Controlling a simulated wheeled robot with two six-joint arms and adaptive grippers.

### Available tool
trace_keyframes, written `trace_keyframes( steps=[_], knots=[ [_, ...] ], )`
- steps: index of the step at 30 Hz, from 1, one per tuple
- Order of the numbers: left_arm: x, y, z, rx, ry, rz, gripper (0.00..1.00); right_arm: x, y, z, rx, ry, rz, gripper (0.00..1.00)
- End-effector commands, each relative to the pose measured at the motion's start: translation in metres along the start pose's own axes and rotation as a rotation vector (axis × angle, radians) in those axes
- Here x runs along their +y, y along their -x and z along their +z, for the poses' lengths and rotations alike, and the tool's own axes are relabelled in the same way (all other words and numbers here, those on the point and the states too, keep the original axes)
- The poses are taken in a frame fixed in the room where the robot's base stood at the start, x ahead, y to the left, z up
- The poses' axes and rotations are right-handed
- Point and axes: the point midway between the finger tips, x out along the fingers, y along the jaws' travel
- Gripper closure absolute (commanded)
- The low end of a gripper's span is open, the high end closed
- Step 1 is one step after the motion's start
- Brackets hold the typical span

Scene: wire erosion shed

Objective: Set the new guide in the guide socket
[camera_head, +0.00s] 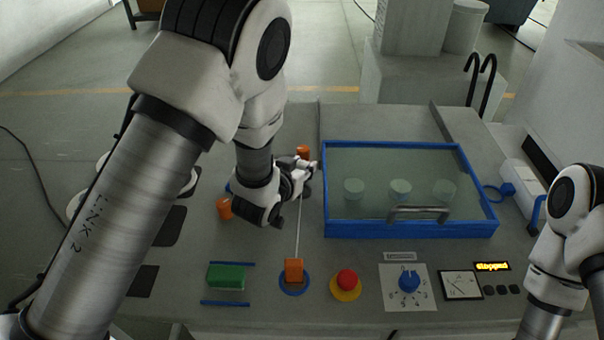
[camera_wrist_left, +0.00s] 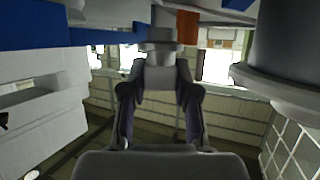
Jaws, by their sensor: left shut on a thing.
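My left gripper (camera_head: 298,180) reaches over the bench left of the blue-framed tank. It is shut on a small pale grey piece, which I take to be the new guide; that piece shows between the fingertips in the left wrist view (camera_wrist_left: 160,72). An orange piece (camera_head: 303,151) stands just behind the gripper. A thin pale line runs from the gripper area down to an orange block (camera_head: 293,270) on a blue ring (camera_head: 294,291). I cannot make out the guide socket; the gripper may hide it. My right arm is at the right edge, its gripper out of frame.
The blue-framed tank (camera_head: 412,231), with a glassy lid and a handle, stands close to the right. An orange cylinder (camera_head: 224,208) is left of the gripper.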

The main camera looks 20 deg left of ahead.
Motion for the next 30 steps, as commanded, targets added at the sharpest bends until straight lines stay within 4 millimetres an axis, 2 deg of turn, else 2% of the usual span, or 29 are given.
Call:
trace_keyframes(
  steps=[1,4,14,15,17,26,28,30],
  knots=[
    [0.000,-0.004,0.009,-0.005,0.002,0.001,1.00,0.000,0.003,0.000,0.000,0.000,0.000,1.00],
    [0.000,-0.009,0.021,-0.002,0.000,0.001,1.00,0.000,0.005,0.000,0.000,0.000,0.000,1.00],
    [0.000,-0.011,0.027,0.000,0.000,0.001,1.00,0.000,0.000,0.000,0.000,0.000,0.000,1.00],
    [0.000,-0.011,0.027,0.000,0.000,0.001,0.66,0.000,0.000,0.000,0.000,0.000,0.000,1.00],
    [0.000,-0.011,0.026,0.000,0.000,0.001,0.45,0.000,0.001,0.000,0.000,0.000,0.000,1.00],
    [0.000,-0.010,0.025,0.000,0.000,0.001,0.45,0.000,0.002,0.000,0.000,0.000,0.000,1.00],
    [0.000,-0.008,0.020,0.000,0.000,0.000,0.45,0.000,0.006,0.000,0.000,0.000,0.000,1.00],
    [0.000,-0.001,0.024,0.000,-0.001,0.001,0.45,0.000,0.001,0.000,0.000,0.000,0.000,1.00]
  ],
)
